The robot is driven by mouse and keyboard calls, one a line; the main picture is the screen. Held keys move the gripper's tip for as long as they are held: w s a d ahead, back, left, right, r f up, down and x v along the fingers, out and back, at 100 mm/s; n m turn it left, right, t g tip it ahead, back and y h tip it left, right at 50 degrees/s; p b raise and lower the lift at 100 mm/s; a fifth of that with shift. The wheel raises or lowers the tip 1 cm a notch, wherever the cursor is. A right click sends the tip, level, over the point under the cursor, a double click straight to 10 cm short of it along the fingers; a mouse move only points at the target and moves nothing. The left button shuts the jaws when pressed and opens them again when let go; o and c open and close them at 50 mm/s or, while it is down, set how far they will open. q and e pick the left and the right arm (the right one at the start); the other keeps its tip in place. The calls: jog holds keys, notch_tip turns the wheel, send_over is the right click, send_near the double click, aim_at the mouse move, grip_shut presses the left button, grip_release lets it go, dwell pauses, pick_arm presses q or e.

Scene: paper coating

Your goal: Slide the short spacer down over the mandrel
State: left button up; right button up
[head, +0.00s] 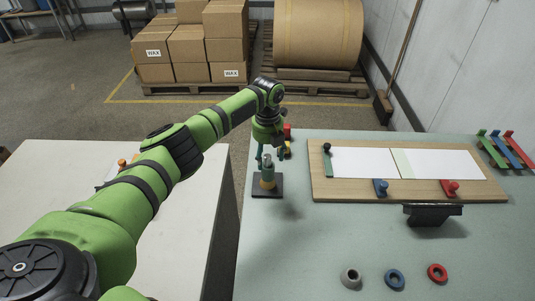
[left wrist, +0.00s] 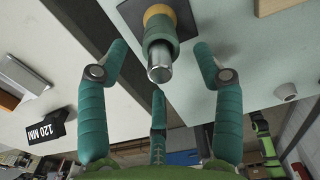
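The mandrel (left wrist: 160,72) is a silver post standing on a dark square base plate (head: 276,191). A green collar (left wrist: 159,35) is around it, with an orange-yellow ring (left wrist: 158,12) below, nearer the base. The silver end sticks out beyond the collar. My left gripper (head: 268,157) is just above the mandrel; in the left wrist view its teal fingers are spread on either side of the post, apart from it and empty. A grey ring (head: 351,277) lies at the table's front, with a blue ring (head: 395,279) and a red ring (head: 437,273) to its right. I cannot tell which piece is the short spacer.
A wooden board (head: 318,184) with white sheets lies right of the mandrel. A black stand (head: 431,214) is in front of it. Table space before the mandrel is clear.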

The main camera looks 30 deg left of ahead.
pick_arm(q)
notch_tip(320, 180, up, 12)
dwell(0.6)
jog(key=shift+f, duration=0.1)
dwell(0.4)
